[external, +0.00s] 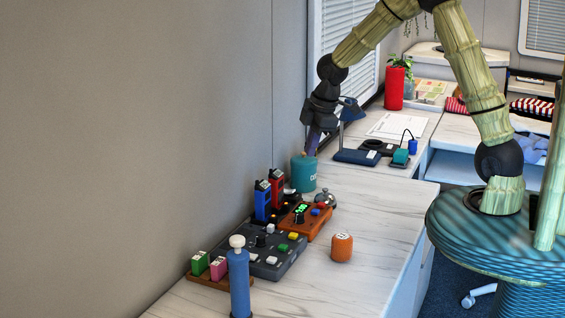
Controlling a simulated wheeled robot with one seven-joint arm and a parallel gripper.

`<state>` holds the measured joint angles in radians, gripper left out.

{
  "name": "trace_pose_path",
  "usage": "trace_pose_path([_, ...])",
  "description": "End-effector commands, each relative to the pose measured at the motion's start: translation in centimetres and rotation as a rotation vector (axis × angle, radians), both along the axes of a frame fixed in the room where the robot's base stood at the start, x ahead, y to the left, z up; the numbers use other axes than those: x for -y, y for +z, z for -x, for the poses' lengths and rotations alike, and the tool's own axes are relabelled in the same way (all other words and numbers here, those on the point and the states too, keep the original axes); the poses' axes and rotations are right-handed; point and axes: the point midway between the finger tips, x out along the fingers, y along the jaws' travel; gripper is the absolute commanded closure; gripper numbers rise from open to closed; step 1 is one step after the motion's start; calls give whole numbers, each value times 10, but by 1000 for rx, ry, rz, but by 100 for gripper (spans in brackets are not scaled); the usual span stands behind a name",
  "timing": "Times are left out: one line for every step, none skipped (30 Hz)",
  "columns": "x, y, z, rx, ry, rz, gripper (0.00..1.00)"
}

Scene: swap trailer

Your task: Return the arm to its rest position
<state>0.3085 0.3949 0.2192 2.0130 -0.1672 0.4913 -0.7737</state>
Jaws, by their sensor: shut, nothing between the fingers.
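My arm, green and bamboo-like with dark joints, rises from a round base at the right and arches over to the left. My gripper (312,143) hangs down over the desk, shut and with nothing visible in it. Its tip is at or just above the top of a teal canister (304,175). I cannot tell whether it touches the canister or reaches past its rim.
The marble-topped desk (385,200) runs along the wall. Blue and red radios, an orange box, a dark control panel (262,258), an orange cylinder (341,247) and a blue post (239,280) stand nearer. A navy device (356,157) and red vase (395,88) are behind.

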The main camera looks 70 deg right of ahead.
Motion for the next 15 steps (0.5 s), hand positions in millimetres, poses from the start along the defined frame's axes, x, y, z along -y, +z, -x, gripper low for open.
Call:
trace_pose_path([-12,8,21,-2,-70,-14,100])
trace_pose_path([-18,11,33,-3,-121,-28,100])
trace_pose_path([-25,14,49,-4,-192,-45,100])
trace_pose_path([-30,16,62,-5,-245,-59,100])
trace_pose_path([-34,18,75,-4,-299,-74,100])
trace_pose_path([-40,20,92,-5,-372,-94,100])
trace_pose_path([-44,22,105,-5,-426,-109,100])
trace_pose_path([-48,23,117,-5,-479,-124,100])
trace_pose_path([-51,24,133,-5,-547,-146,100])
trace_pose_path([-54,24,143,-6,-593,-160,100])
trace_pose_path([-56,24,153,-6,-634,-173,100])
trace_pose_path([-58,24,163,-8,-682,-188,100])
trace_pose_path([-59,23,169,-9,-711,-198,100])
trace_pose_path([-60,23,174,-10,-733,-203,100])
trace_pose_path([-61,23,179,-11,-755,-210,100])
